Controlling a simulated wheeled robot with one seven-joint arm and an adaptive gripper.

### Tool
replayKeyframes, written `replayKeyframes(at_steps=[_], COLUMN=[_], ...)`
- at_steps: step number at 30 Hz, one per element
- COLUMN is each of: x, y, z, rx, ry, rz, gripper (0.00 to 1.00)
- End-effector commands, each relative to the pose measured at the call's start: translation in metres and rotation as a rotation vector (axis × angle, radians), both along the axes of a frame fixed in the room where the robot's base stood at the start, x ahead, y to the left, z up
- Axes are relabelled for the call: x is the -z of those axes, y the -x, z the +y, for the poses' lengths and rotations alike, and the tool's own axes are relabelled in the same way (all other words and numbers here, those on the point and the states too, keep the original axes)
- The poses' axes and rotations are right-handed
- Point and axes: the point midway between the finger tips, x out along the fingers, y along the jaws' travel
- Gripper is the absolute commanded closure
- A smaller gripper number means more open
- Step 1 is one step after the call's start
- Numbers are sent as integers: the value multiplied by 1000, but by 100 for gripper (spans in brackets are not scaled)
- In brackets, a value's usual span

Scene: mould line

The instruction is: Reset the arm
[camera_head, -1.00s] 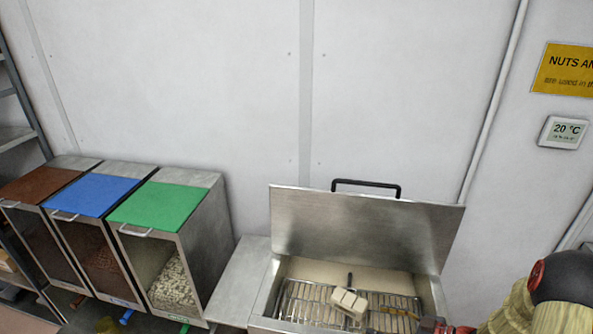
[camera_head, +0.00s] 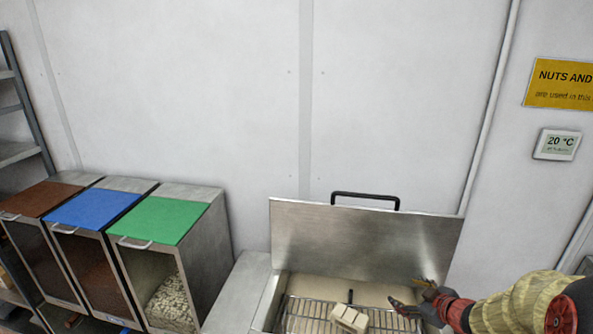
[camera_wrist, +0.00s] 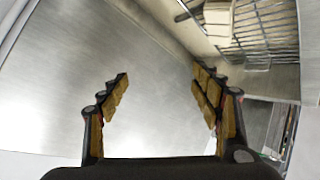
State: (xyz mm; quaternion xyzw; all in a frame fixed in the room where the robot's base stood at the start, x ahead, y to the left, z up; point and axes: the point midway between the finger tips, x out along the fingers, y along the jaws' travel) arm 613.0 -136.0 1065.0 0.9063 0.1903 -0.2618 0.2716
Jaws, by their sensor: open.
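My gripper (camera_head: 418,297) is at the lower right in the head view, in front of the raised lid of a metal box. It is open and empty. In the wrist view the two padded fingers of my gripper (camera_wrist: 158,88) stand apart with nothing between them, and the lid's metal surface (camera_wrist: 130,50) lies beyond them. A pale block (camera_head: 349,319) with a grooved top rests on the wire rack (camera_head: 305,310) inside the box, left of my gripper and apart from it. The block also shows at the top of the wrist view (camera_wrist: 218,20).
The lid (camera_head: 365,245) stands open with a black handle (camera_head: 365,199) on top. Three bins with brown (camera_head: 38,198), blue (camera_head: 93,209) and green lids (camera_head: 160,219) stand at left. A yellow sign (camera_head: 563,83) and a thermometer display (camera_head: 557,145) hang on the wall. The space above the lid is clear.

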Motion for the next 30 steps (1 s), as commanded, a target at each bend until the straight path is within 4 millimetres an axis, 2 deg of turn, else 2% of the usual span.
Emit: replayKeyframes(at_steps=[1, 5, 8, 11, 12, 14, 15, 18, 21, 25, 30], x=[-21, -71, -100, -118, -121, -124, -123, -115, -106, -97, -94], y=[-3, 14, 45, 87, 107, 138, 160, 215, 260, 298, 317], z=[-3, -15, -15, -4, 3, 17, 29, 62, 93, 122, 136], rx=[62, 264, 406, 525, 565, 613, 637, 666, 662, 639, 623], ry=[41, 105, 105, 69, 45, 3, -30, -117, -190, -251, -279], rz=[-17, -15, 9, 56, 83, 129, 167, 269, 364, 451, 497], gripper=[35, 35, 35, 35, 35, 35, 35, 35, 35, 35, 35])
